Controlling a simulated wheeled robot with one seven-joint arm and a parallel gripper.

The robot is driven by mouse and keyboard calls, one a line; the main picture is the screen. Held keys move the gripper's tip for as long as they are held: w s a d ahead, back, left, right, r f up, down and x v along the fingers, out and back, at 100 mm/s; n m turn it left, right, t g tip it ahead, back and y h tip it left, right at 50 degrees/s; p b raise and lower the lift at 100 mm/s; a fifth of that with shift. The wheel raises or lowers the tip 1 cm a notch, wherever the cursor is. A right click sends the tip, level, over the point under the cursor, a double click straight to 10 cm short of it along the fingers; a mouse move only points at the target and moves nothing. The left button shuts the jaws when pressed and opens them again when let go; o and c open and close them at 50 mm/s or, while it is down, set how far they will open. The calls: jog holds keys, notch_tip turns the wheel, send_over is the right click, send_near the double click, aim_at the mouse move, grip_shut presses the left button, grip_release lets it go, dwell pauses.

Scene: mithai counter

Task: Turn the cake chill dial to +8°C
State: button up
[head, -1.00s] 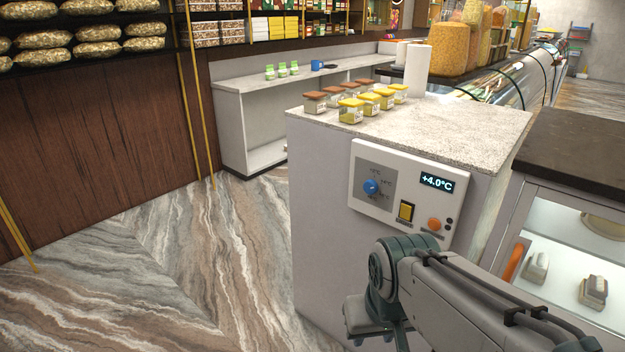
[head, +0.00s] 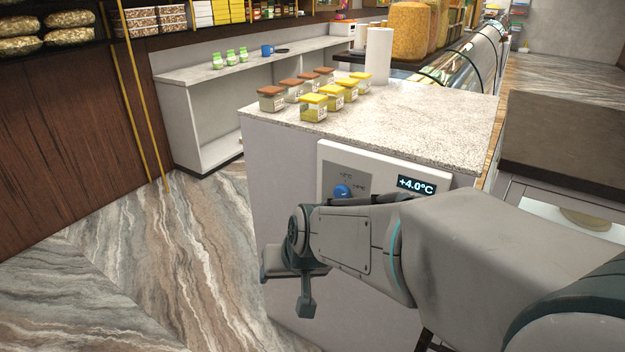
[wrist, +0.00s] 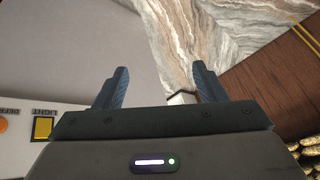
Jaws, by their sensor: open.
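The cake chill dial (head: 343,191) is a blue knob on a white control panel (head: 383,165) on the front of the counter. The display (head: 416,185) above right of it reads +4.0°C. My arm hides the lower part of the panel in the head view. My gripper (wrist: 158,90) is open and empty in the wrist view, its two dark fingers apart. The dial is not visible there; a yellow light button (wrist: 42,128) and an orange button (wrist: 3,125) show on the panel at the left. In the head view my gripper is left of and below the dial, its fingers partly hidden.
Several jars with brown and yellow lids (head: 313,107) stand on the speckled countertop (head: 420,125), beside a white roll (head: 378,55). A dark-topped cabinet (head: 560,145) stands at the right. The marble floor (head: 150,270) left of the counter is clear.

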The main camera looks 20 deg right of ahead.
jog(key=w+a+f+m+t, duration=0.1)
jog(key=w+m+t, duration=0.1)
jog(key=w, duration=0.6)
jog(key=m+t+h+p, duration=0.4)
jog(key=m+h, duration=0.3)
jog(key=h, duration=0.9)
send_near(340, 196)
jog(key=p+x, duration=0.3)
jog(key=x, duration=0.6)
jog(key=shift+w+d, duration=0.1)
jog(key=shift+d, duration=0.1)
jog(key=c, duration=1)
jog(key=shift+o, duration=0.2)
